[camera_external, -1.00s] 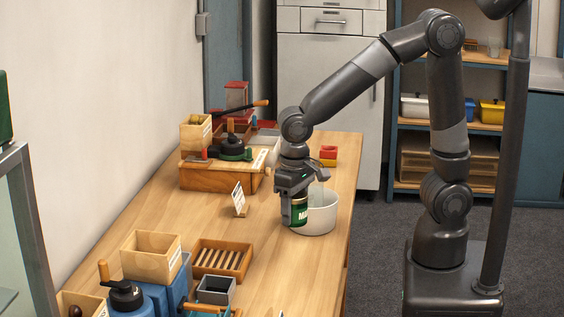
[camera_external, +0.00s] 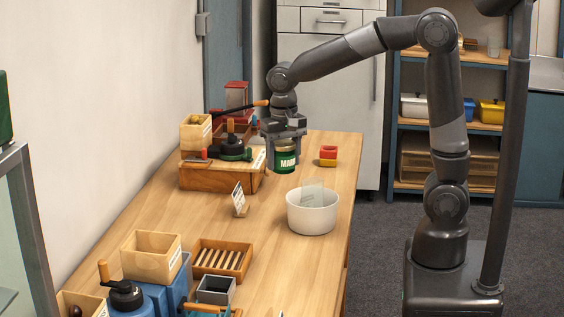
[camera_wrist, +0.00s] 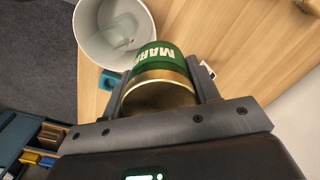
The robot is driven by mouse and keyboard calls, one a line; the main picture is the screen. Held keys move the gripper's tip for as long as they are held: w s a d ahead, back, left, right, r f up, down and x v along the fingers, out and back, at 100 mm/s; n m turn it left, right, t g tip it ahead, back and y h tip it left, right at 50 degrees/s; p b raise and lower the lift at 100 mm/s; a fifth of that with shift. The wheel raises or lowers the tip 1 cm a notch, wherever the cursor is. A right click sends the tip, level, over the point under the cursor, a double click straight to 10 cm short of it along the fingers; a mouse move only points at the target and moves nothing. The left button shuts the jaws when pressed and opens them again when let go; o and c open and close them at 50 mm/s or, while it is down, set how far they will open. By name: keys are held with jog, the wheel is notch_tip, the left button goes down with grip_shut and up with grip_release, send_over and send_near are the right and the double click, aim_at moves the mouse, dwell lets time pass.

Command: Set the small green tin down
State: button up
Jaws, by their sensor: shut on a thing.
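The small green tin (camera_external: 286,160) has a green label with white lettering and a gold-coloured band. My gripper (camera_external: 284,153) is shut on it and holds it upright at the far part of the table, beyond the white bowl. In the wrist view the tin (camera_wrist: 160,62) sits between the two fingers, with the bowl past it. I cannot tell whether the tin's bottom touches the table.
The white bowl (camera_external: 312,222) with a clear piece in it stands nearer on the table (camera_external: 270,262). A wooden-based machine (camera_external: 215,178) is just left of the tin. Red and yellow blocks (camera_external: 328,157) lie to its right. A small card stand (camera_external: 240,203) stands left of the bowl.

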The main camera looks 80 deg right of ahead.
jog(key=s+d+m, duration=0.2)
jog(key=d+m, duration=0.4)
jog(key=d, duration=1.3)
jog(key=s+d+m, duration=0.4)
jog(key=s+d, duration=0.2)
jog(key=d, duration=0.3)
jog(key=s+d+m, duration=0.3)
jog(key=s+d, duration=0.3)
jog(key=d, duration=0.4)
send_over(312, 178)
notch_tip(312, 178, down, 12)
jog(key=shift+s+d, duration=0.1)
jog(key=shift+s, duration=0.05)
jog(key=shift+w+f, duration=0.15)
jog(key=shift+w, duration=0.05)
jog(key=shift+f, duration=2)
jog(key=shift+f, duration=0.1)
